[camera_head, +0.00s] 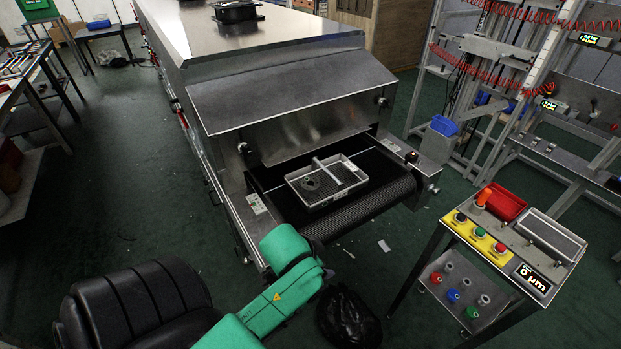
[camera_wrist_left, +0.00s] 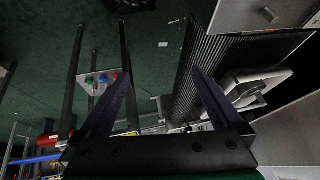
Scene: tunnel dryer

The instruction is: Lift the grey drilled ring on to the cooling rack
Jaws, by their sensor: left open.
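The grey ring (camera_head: 311,183) lies flat in a shallow light-grey metal tray (camera_head: 325,203) with a crossbar. The tray sits on the dark belt (camera_head: 378,205) at the tunnel dryer's mouth. In the left wrist view the tray (camera_wrist_left: 278,78) appears on the right, with a dark ring-like shape (camera_wrist_left: 250,98) in it, partly behind a finger. My left gripper (camera_wrist_left: 160,72) is open, with nothing between its fingers. It is apart from the ring; in the head view its fingers cannot be made out beyond the green arm. I cannot pick out the cooling rack with certainty. My right gripper is not in view.
The dryer's sloped steel hood (camera_head: 280,90) overhangs the belt. A control stand (camera_head: 515,250) with buttons and a red bin (camera_head: 505,203) stands at right. A frame with red coiled hoses (camera_head: 490,75) is behind it. A black bag (camera_head: 348,318) lies on the floor.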

